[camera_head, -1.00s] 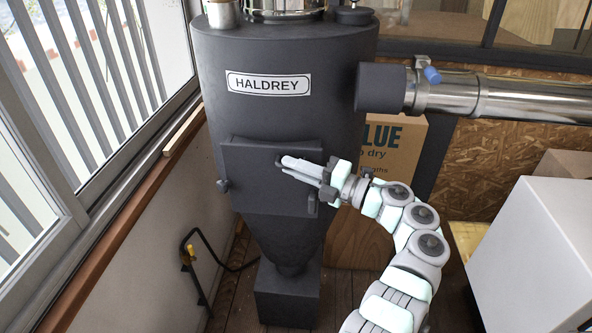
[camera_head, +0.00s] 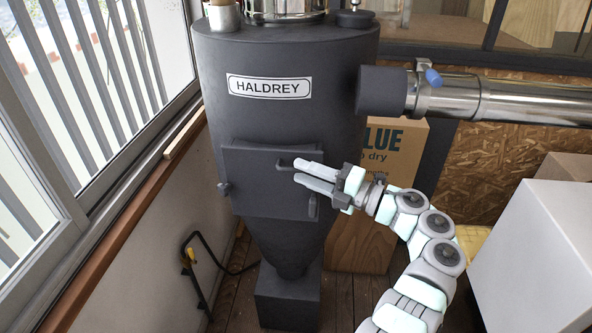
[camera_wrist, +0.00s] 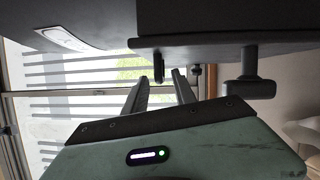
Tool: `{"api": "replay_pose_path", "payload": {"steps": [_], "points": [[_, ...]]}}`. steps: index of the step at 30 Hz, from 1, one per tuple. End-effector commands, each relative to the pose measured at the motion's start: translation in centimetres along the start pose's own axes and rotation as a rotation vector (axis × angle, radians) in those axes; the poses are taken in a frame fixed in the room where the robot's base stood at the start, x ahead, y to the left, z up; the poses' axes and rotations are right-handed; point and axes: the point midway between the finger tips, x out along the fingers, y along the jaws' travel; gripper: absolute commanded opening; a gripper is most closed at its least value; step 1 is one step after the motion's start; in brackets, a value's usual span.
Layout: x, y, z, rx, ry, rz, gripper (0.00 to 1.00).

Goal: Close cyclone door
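The dark grey cyclone (camera_head: 290,90) with the HALDREY label stands in the middle of the head view. Its square door (camera_head: 255,185) lies against or very near the front of the body; I cannot tell if it is fully flush. A small dark handle (camera_head: 284,162) sticks out near the door's upper middle.
A steel pipe (camera_head: 500,98) runs right from the cyclone's upper side. A cardboard box (camera_head: 392,150) stands behind it, and a white box (camera_head: 535,260) is at the right. A slatted window (camera_head: 90,80) and sill close off the left side. Floor shows around the cyclone's base.

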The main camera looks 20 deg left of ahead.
Motion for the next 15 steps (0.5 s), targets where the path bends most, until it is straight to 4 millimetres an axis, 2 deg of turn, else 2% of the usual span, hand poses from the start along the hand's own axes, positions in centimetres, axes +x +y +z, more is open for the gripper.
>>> {"api": "replay_pose_path", "payload": {"steps": [1,6,10,15], "points": [[-1.3,-0.1,0.1,0.0,-0.004,-0.001,0.32],[-4.8,-0.1,0.1,0.0,-0.005,0.0,0.32],[-6.7,0.0,0.1,0.0,-0.002,0.0,0.32],[-7.8,0.0,0.0,0.0,0.001,0.0,0.32]]}}
